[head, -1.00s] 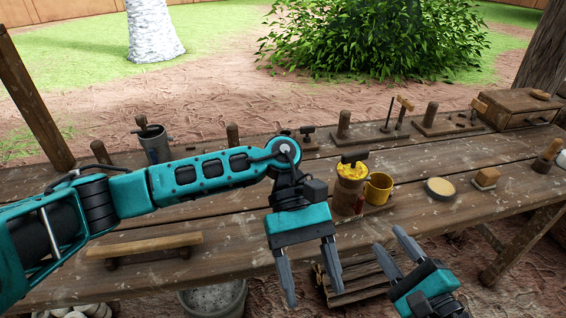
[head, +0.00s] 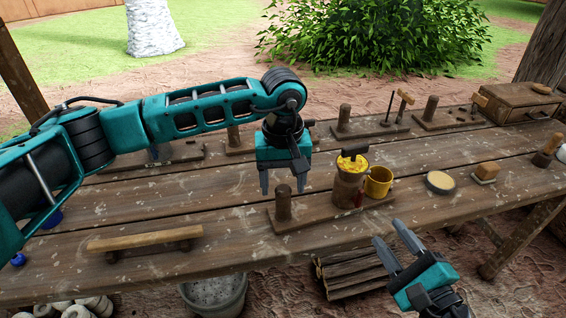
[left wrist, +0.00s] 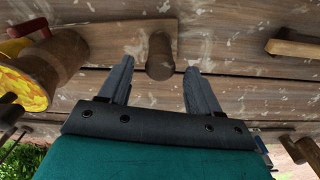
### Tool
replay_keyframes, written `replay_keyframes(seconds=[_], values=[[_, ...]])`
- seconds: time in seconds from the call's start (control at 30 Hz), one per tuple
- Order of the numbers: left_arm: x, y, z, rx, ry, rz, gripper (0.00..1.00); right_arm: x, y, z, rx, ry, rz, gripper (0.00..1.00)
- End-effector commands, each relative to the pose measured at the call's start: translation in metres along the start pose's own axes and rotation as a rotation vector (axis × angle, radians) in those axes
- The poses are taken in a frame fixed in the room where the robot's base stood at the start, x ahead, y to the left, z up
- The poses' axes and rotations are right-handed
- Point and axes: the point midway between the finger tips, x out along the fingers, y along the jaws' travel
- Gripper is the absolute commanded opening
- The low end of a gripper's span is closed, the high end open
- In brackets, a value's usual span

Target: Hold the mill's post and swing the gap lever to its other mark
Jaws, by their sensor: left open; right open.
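The mill (head: 347,188) is a brown cylinder with a yellow top and a dark crank, standing on a wooden base board (head: 318,213). An upright wooden post (head: 283,204) stands at the board's left end. A small red part (head: 358,198), possibly the gap lever, is low on the mill's side; a red handle (left wrist: 27,28) shows in the left wrist view. My left gripper (head: 283,189) is open above the post. In the left wrist view the post (left wrist: 160,56) lies between and just beyond its fingertips. My right gripper (head: 387,231) is open and empty before the table's front edge.
A yellow mug (head: 378,182) stands close right of the mill. A wooden bar on feet (head: 145,238) lies at the front left. A round pale-topped disc (head: 440,182) and a block (head: 486,173) are to the right. Other boards with posts line the back.

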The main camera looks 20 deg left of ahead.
Motion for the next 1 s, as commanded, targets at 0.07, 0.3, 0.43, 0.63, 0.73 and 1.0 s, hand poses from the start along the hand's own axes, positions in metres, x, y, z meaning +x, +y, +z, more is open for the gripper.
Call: replay_keyframes(seconds=[0.07, 0.3, 0.43, 0.63, 0.73, 1.0], values=[[0.018, 0.000, 0.001, 0.000, -0.004, -0.002, 0.63, 0.000, 0.000, 0.000, 0.000, 0.000, 0.000, 0.43], [0.054, 0.000, 0.001, -0.001, -0.003, 0.000, 0.63, 0.000, 0.000, 0.000, 0.000, 0.000, 0.000, 0.43], [0.065, 0.001, 0.001, 0.001, -0.002, 0.001, 0.63, 0.000, 0.000, 0.000, 0.000, 0.000, 0.000, 0.43], [0.069, 0.001, 0.000, 0.001, 0.000, 0.001, 0.63, 0.000, 0.000, 0.000, 0.000, 0.000, 0.000, 0.43], [0.069, 0.001, 0.000, 0.001, -0.001, 0.001, 0.63, 0.000, 0.000, 0.000, 0.000, 0.000, 0.000, 0.43], [0.069, 0.001, 0.000, 0.001, -0.001, 0.001, 0.44, 0.000, 0.000, 0.000, 0.000, 0.000, 0.000, 0.43]])
